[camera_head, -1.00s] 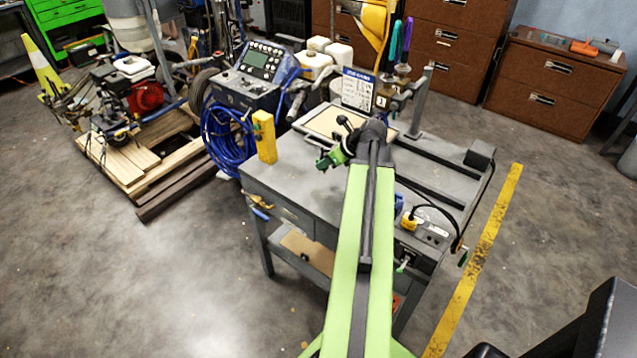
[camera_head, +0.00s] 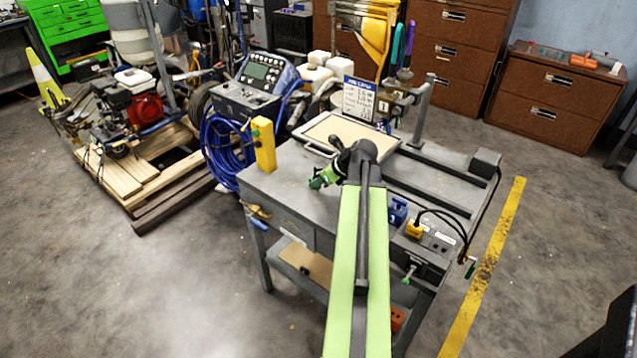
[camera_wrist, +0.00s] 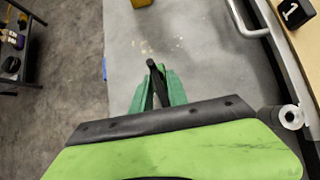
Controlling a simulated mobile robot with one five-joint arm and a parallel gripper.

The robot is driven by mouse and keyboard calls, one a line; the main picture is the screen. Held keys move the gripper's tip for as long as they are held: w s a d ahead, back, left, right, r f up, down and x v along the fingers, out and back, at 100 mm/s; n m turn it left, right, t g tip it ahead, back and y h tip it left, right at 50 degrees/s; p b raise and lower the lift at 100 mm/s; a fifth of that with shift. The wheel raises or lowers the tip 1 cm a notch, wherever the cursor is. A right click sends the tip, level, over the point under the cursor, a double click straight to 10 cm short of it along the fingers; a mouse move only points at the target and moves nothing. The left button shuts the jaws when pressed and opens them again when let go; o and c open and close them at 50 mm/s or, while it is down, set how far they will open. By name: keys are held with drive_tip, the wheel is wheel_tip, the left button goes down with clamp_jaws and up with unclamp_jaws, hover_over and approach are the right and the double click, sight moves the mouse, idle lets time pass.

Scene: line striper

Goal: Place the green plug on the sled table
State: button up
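The grey table (camera_head: 290,185) with rails, which I take for the sled table, stands in the middle of the head view. My gripper (camera_head: 322,180) is over its top, near the left front part. In the wrist view my gripper (camera_wrist: 154,84) shows two dark-green pieces close around a thin dark rod, above bare grey tabletop. I cannot tell whether these are fingers or a held plug, nor whether they touch the table.
A yellow block (camera_head: 263,145) stands at the table's left edge. A framed board (camera_head: 345,133) lies at the back. A yellow plug (camera_head: 413,229) and a blue piece (camera_head: 397,211) are by the socket box at front right. The tabletop between is mostly bare.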

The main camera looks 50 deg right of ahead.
drive_tip(key=o, duration=0.4)
drive_tip(key=shift+o, duration=0.2)
drive_tip(key=shift+r+p, duration=0.25)
drive_tip(key=shift+p, duration=0.05)
drive_tip(key=p+v, duration=0.9)
drive_tip(key=v, duration=0.2)
drive_tip(key=shift+s+r, duration=0.3)
drive_tip(key=shift+w, duration=0.1)
